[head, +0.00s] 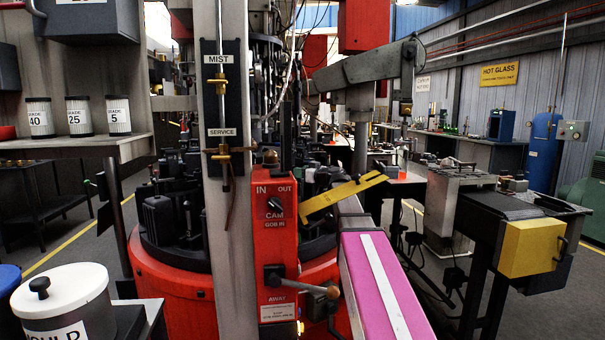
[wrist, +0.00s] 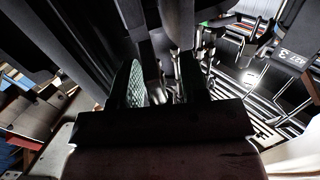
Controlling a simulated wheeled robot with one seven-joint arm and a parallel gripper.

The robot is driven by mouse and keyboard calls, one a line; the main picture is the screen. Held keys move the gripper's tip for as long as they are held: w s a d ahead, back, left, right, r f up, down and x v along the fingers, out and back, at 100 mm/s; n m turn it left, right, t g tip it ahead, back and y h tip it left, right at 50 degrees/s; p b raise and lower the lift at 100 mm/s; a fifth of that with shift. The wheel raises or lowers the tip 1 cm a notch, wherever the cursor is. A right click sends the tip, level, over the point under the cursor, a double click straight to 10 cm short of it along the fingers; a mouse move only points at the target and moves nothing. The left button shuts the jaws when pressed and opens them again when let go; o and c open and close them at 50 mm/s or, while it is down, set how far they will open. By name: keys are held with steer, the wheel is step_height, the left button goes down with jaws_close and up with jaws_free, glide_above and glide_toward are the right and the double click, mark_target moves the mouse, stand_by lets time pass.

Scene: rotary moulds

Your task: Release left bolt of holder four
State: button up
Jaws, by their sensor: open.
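My gripper (wrist: 164,78) shows in the wrist view as a dark block with two upright fingers, open. A green textured pad shows on the left finger. Grey metal rods and small fittings show beyond and between the fingers; nothing is clearly held. I cannot tell which of them is the left bolt of holder four. A dark plate with a white, tilted marking (wrist: 290,57) is at the right, too unclear to read surely. In the head view the rotary machine (head: 175,285) has a red base and dark mould holders (head: 165,215); I cannot make out my gripper there.
A grey post (head: 228,130) and a red CAM control box (head: 276,225) with a ball-ended lever (head: 310,289) stand in front of the machine. A yellow bar (head: 343,197) slants beside it. A white-lidded drum (head: 62,290) is at the lower left.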

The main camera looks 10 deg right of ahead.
jaws_close()
steer(key=shift+s+a+v, duration=0.1)
steer(key=shift+a+v, duration=0.05)
steer(key=shift+v, duration=0.7)
steer(key=shift+s+a+v, duration=0.15)
steer(key=shift+v, duration=0.7)
jaws_free()
steer(key=shift+d, duration=0.1)
steer(key=v, duration=1)
steer(key=shift+s+d, duration=0.25)
steer(key=shift+s, duration=0.05)
